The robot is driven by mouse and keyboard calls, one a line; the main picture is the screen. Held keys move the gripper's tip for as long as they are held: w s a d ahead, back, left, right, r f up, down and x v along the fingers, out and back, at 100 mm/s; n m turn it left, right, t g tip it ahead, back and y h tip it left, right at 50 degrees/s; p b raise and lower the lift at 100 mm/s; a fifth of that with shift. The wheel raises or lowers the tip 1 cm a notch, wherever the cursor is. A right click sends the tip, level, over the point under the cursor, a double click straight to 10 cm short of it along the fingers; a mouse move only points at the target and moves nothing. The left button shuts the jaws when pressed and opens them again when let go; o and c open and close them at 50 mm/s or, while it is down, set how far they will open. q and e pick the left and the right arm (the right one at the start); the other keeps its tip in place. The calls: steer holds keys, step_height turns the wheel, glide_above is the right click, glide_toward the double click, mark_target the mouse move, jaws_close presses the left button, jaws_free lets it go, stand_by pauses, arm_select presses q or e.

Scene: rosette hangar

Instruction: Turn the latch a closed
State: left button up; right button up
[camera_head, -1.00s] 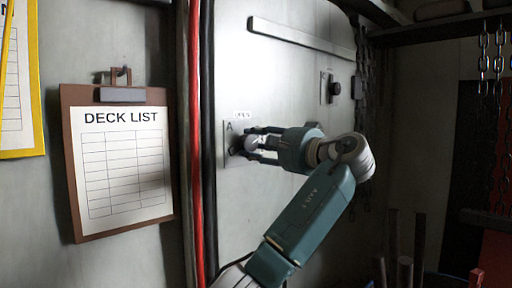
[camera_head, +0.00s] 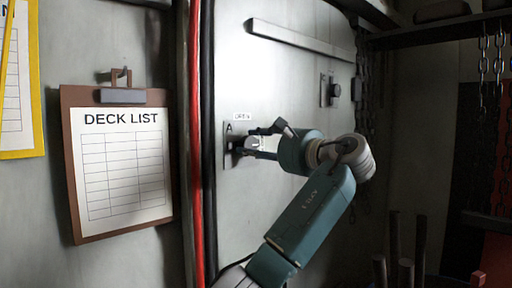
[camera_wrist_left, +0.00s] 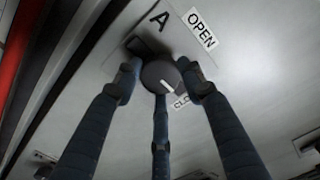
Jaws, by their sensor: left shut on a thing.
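Latch a is a dark round knob (camera_wrist_left: 160,76) on a plate marked "A" on the pale wall panel. In the left wrist view a label "OPEN" (camera_wrist_left: 200,29) sits above right of it, and a label starting "CLO" (camera_wrist_left: 181,102) is partly hidden by a finger. A short white mark shows on the knob's face, on the lower right. My left gripper (camera_wrist_left: 160,90) has its three dark fingers closed around the knob. In the head view the left gripper (camera_head: 259,144) reaches the latch plate (camera_head: 229,152) from the right. The right gripper is out of view.
A second knob (camera_head: 334,89) sits on the panel up and right. A long bar (camera_head: 300,38) runs above. Red and black vertical pipes (camera_head: 195,150) and a "DECK LIST" clipboard (camera_head: 122,165) are left of the latch. Chains (camera_head: 484,55) hang at right.

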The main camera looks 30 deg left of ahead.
arm_select(q)
steer(key=shift+a+f, duration=0.1)
steer(key=shift+f, duration=0.05)
steer(key=o, duration=1)
steer(key=shift+o, duration=0.8)
steer(key=shift+s+a, duration=0.1)
steer(key=v, duration=1.2)
